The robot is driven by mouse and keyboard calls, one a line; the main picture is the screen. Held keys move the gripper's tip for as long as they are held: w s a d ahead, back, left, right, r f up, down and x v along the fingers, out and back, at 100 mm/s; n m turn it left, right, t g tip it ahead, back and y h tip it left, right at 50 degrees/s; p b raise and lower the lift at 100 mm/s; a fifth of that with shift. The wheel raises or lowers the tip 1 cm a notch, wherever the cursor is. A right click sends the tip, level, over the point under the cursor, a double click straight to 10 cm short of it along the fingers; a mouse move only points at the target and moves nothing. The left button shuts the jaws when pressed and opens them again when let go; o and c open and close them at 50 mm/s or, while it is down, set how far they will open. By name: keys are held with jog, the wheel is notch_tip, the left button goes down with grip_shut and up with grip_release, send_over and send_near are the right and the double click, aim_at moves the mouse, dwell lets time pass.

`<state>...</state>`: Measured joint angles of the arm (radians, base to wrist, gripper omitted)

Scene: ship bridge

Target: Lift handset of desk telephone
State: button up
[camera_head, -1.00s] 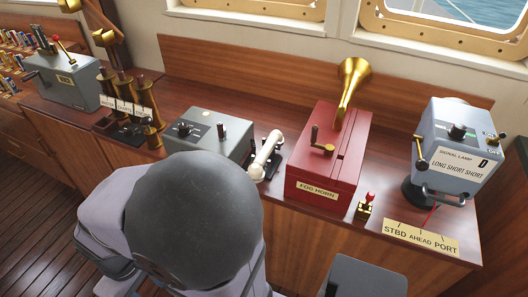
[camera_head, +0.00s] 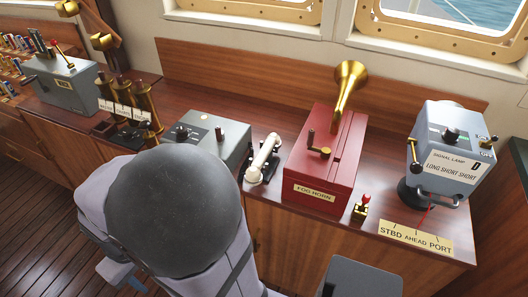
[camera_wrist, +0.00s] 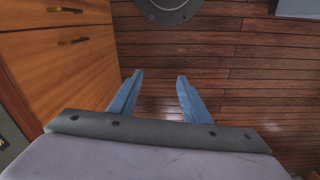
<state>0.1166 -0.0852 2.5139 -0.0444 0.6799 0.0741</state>
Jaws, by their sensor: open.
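The desk telephone's white handset (camera_head: 264,157) rests on its dark base on the wooden console, between a grey box and the red fog horn box. The near part of the base is close to my arm in the picture. My arm's large rounded links fill the lower middle of the head view. In the wrist view my gripper (camera_wrist: 154,95) is open and empty, its two blue fingers apart over the plank floor beside wooden drawers. The telephone is not in the wrist view. In the head view the fingers are not clearly visible.
The grey box (camera_head: 212,135) stands left of the telephone. The red fog horn box (camera_head: 325,165) with a brass horn (camera_head: 350,82) stands right of it. A signal lamp box (camera_head: 452,150) is farther right. Brass-handled levers (camera_head: 128,100) stand at left.

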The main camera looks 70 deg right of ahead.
jog(key=w+d+r+m+h+p, duration=0.1)
jog(key=d+r+m+p, duration=0.2)
jog(key=d, duration=0.3)
jog(key=w+d+r+m+p, duration=0.2)
jog(key=d+r, duration=0.1)
jog(key=d, duration=0.4)
notch_tip(320, 180, up, 7)
jog(key=m+h+p, duration=0.3)
jog(key=m+p, duration=0.7)
jog(key=m, duration=0.1)
send_over(264, 151)
jog(key=a, duration=0.2)
jog(key=shift+a+f, duration=0.1)
jog(key=shift+f, duration=0.1)
jog(key=shift+s+b, duration=0.1)
jog(key=shift+b, duration=0.2)
jog(key=shift+x, duration=3.7)
jog(key=shift+a+f+b, duration=0.15)
jog(key=shift+f+b, duration=0.1)
jog(key=shift+b, duration=0.15)
grip_shut()
